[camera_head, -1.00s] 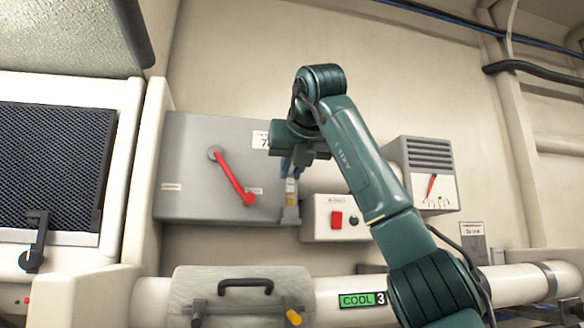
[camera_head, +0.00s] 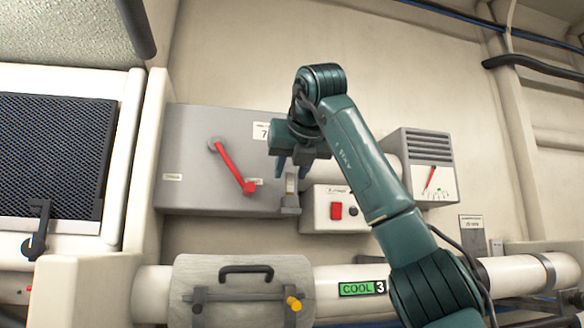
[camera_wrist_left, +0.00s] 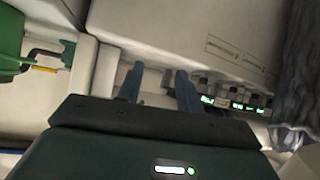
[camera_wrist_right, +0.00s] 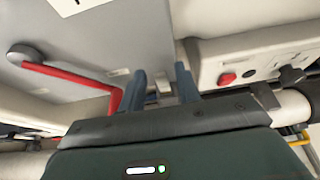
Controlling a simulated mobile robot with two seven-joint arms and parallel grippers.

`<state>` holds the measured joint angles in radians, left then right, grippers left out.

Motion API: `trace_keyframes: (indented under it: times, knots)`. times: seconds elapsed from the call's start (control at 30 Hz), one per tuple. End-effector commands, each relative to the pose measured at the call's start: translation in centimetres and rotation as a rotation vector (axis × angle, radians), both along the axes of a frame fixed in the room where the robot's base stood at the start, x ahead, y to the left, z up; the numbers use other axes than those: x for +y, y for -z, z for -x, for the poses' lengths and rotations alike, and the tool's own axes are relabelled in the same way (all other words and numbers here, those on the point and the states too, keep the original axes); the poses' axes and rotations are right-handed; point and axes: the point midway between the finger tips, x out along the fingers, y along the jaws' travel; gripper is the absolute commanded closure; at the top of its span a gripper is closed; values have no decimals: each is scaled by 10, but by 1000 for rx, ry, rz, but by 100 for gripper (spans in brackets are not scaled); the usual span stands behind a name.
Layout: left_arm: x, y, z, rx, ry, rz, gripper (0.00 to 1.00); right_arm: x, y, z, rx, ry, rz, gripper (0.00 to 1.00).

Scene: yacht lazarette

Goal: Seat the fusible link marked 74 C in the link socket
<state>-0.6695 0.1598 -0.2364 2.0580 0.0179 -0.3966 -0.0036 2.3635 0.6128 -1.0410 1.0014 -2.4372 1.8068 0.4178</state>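My right gripper (camera_head: 291,172) is above the small grey socket bracket (camera_head: 290,209) at the lower right corner of the grey wall box. Its blue fingers are spread, and the right wrist view (camera_wrist_right: 162,88) also shows a gap between them. A small pale piece, seemingly the fusible link (camera_head: 291,184), stands upright in the bracket just below and between the fingertips, apart from them. Its marking is not readable, and I cannot tell how deep it sits. My left gripper (camera_wrist_left: 160,86) shows only in its own wrist view, open and empty.
The grey box (camera_head: 190,150) carries a red lever (camera_head: 232,166) left of my gripper. A white pipe (camera_head: 335,305) with a handled cover (camera_head: 245,300) runs below.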

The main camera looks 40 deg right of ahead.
Motion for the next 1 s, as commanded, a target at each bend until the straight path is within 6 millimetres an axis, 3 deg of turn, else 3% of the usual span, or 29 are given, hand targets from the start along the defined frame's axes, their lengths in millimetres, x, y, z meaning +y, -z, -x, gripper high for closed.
trace_keyframes:
  times: [0.5,1.0]
  knots:
    - [-5,-7,-2,-22,17,8,64,2,-1,3,-3,-1,1,61]
    - [-10,-10,-7,-50,27,18,64,51,-43,92,-2,1,2,61]
